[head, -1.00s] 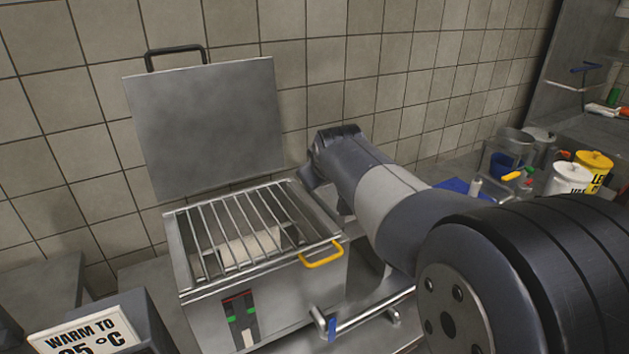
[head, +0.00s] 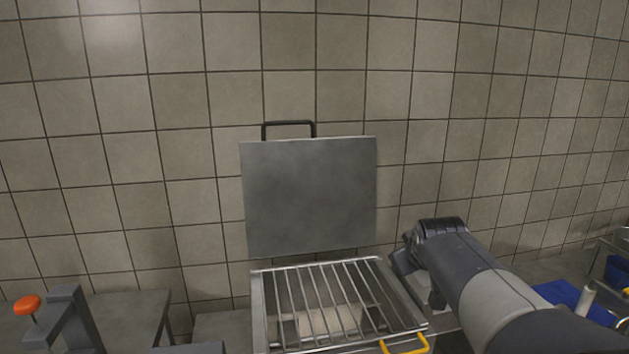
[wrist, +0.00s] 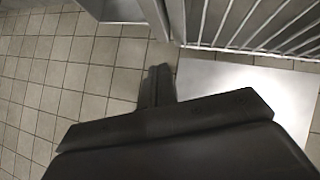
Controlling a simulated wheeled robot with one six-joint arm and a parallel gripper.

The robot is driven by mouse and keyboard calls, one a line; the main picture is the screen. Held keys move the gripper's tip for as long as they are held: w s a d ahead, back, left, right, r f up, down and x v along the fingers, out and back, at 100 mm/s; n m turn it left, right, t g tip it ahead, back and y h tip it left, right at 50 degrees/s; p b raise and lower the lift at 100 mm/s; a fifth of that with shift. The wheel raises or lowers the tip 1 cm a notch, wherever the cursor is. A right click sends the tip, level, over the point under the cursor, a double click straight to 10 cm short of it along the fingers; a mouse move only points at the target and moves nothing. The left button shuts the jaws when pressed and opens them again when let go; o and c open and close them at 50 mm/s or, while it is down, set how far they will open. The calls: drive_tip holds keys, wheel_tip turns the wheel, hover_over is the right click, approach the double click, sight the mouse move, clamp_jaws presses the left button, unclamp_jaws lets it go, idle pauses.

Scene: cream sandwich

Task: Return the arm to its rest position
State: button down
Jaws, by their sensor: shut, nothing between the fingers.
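My arm (head: 490,292) reaches in from the lower right of the head view, its far end beside the right rear corner of the metal box. My gripper (wrist: 158,72) shows in the wrist view as dark fingers held together, with nothing between them. The fingers are over a pale flat surface's edge and the tiled area, apart from the box's rack. In the head view the fingertips cannot be made out.
The metal box has a bar rack (head: 322,290), a raised lid (head: 310,195) and a yellow handle (head: 408,347). A pale block lies under the bars. An orange knob (head: 27,305) stands at left, a blue item (head: 575,300) at right. The tiled wall is behind.

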hover_over(398, 287)
drive_tip(key=f, duration=0.4)
drive_tip(key=shift+s+f, duration=0.2)
drive_tip(key=shift+f, duration=0.05)
drive_tip(key=f, duration=0.1)
drive_tip(key=f+b, duration=0.1)
drive_tip(key=shift+w+f, duration=0.3)
drive_tip(key=shift+f, duration=0.1)
drive_tip(key=shift+f+b, duration=0.45)
drive_tip(key=shift+f, duration=0.25)
drive_tip(key=shift+s, duration=0.1)
